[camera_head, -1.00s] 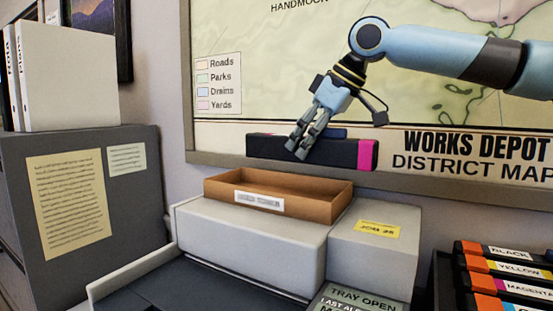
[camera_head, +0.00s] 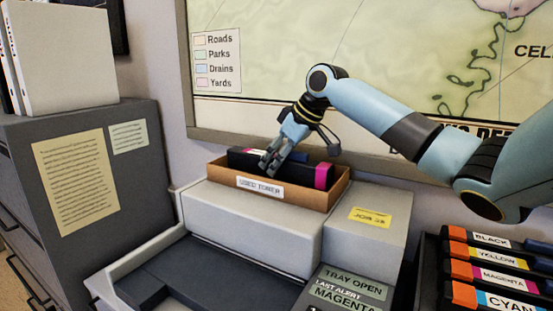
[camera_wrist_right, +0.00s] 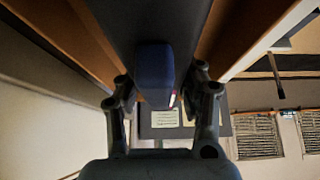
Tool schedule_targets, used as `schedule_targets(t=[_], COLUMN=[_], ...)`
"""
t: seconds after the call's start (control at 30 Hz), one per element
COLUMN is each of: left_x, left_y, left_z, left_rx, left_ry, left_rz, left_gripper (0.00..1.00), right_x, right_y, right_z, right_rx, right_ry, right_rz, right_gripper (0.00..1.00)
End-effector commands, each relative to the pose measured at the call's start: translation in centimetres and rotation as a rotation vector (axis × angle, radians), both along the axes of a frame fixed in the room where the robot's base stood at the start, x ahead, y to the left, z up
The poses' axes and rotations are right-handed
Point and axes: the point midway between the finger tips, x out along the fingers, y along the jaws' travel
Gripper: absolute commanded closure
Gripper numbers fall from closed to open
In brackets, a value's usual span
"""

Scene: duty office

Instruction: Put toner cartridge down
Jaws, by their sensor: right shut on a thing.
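The toner cartridge (camera_head: 312,175) is black with a magenta end band. In the head view it sits down inside the brown box labelled "USED TONER" (camera_head: 338,190), its top showing above the front wall. My right gripper (camera_head: 269,168) reaches down to it and is shut on it. In the right wrist view, the gripper fingers (camera_wrist_right: 163,100) stand on either side of the cartridge's blue handle (camera_wrist_right: 154,70), with brown box walls beside the dark body. Whether the cartridge touches the box floor is hidden. My left gripper is not in view.
The box stands on a light grey printer (camera_head: 255,235) with an open front tray. A rack of new cartridges (camera_head: 490,270) is at the lower right. A dark cabinet (camera_head: 75,180) with white binders (camera_head: 65,50) stands left. The wall map (camera_head: 420,60) is behind.

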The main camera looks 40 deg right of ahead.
Motion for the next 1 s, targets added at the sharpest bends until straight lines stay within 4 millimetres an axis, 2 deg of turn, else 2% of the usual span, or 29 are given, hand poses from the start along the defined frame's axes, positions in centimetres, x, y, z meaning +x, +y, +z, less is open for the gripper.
schedule_targets(t=[0.13,0.43,0.47,0.63,1.0], left_x=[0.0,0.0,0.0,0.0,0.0], left_y=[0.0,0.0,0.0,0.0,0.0], left_z=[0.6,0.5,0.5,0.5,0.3], left_rx=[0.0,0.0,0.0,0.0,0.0], left_ry=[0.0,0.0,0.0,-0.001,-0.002], left_rz=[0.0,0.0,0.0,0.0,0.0], left_gripper=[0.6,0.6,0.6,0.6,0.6], right_x=[0.0,0.0,0.0,0.0,-0.2], right_y=[0.0,0.0,0.0,0.0,-0.2], right_z=[-0.9,-1.2,-1.3,-1.3,-0.6], right_rx=[0.0,0.0,0.0,0.0,-0.004], right_ry=[-0.003,-0.004,-0.002,-0.003,-0.004], right_rz=[0.0,0.0,-0.001,0.0,0.0], right_gripper=[1.0,1.0,0.61,0.39,0.39])
